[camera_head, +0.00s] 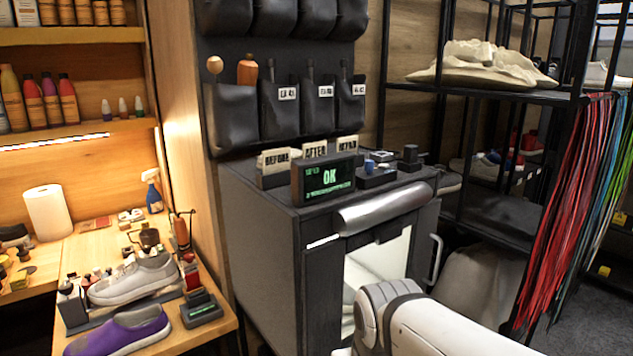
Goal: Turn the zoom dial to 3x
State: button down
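A small black control box (377,180) with a blue knob (370,165) sits on top of the dark grey cabinet (262,235), in the middle of the view. A short black cylindrical knob (410,155) stands to its right at the back of the cabinet top. I cannot tell which of these is the zoom dial, and no 3x mark is readable. A black display (326,178) left of the box shows green text "OK", with smaller lines too small to read. Part of my white arm shows at the lower right, in front of the cabinet. My gripper is not in view.
A silver rolled hood (383,208) and a lit opening (376,268) are at the cabinet front. Cards reading BEFORE and AFTER stand behind the display. A wooden bench at left holds sneakers (134,280) and bottles. Laces (575,200) hang from a black rack at right.

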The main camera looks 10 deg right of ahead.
aim_at(369, 164)
jog(key=u, duration=0.65)
jog(key=k, duration=1)
jog(key=z, duration=0.85)
jog(key=i, duration=1.65)
jog(key=z, duration=0.1)
